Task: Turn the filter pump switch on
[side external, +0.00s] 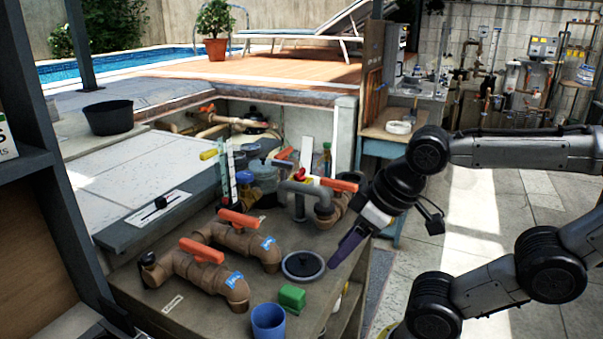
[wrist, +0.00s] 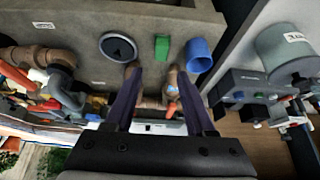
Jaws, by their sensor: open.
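A white plate with a small black lever or knob (side external: 160,203) lies on the dark ledge at the left in the side view; it looks like the switch, but I cannot read its label. A pale plate (wrist: 160,127) shows between my fingers in the wrist view, small and partly cut off by the gripper body, and may be the same one. My gripper (side external: 334,263) has purple fingers pointing down over the right edge of the bench, well to the right of the plate. In the wrist view my gripper (wrist: 158,72) is open, with nothing between the fingertips.
Brown pipes with orange handles (side external: 205,250) stand on the bench between my gripper and the plate. A round black lid (side external: 303,265), a green block (side external: 291,298) and a blue cup (side external: 268,321) sit near the front edge. More pipes and bottles crowd behind.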

